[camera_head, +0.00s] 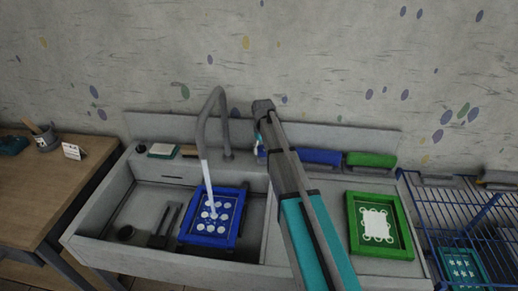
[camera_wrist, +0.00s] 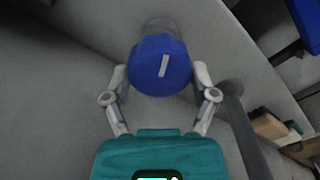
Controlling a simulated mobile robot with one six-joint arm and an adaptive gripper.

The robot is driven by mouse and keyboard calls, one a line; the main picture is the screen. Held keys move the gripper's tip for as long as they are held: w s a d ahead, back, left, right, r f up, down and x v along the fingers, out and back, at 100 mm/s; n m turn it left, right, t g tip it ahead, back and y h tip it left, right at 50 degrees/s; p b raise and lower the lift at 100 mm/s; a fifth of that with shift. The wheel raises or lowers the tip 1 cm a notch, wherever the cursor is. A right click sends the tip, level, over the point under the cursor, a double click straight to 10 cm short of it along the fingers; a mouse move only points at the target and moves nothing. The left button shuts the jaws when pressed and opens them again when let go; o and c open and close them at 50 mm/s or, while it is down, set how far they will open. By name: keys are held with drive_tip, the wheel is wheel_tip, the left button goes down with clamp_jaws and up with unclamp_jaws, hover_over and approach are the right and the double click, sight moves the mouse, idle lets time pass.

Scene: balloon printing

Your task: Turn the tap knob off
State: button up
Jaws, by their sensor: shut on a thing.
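The tap knob (camera_wrist: 160,66) is a round blue cap with a white mark. In the wrist view it sits between the two fingers of my gripper (camera_wrist: 161,76), which is shut on its sides. The white mark stands nearly upright, tilted slightly right. In the head view my gripper (camera_head: 261,142) is at the sink's back wall, right of the grey tap (camera_head: 211,108); only a little blue of the knob shows there. A pale stream of water (camera_head: 207,178) runs from the spout onto a blue framed screen (camera_head: 235,192) in the sink basin.
A green framed screen (camera_head: 356,226) lies on the counter right of my arm. Blue (camera_head: 318,157) and green (camera_head: 371,160) blocks stand on the back ledge. A blue wire rack (camera_head: 455,215) is at the right, a wooden table (camera_head: 40,185) at the left.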

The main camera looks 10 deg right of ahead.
drive_tip(key=m, duration=0.5)
drive_tip(key=shift+s+d, duration=0.15)
idle(0.5)
drive_tip(key=o, duration=1)
drive_tip(key=s, duration=1.9)
drive_tip(key=s+a, duration=0.1)
drive_tip(key=s, duration=0.8)
drive_tip(key=shift+s+a, duration=0.1)
drive_tip(key=shift+s, duration=0.25)
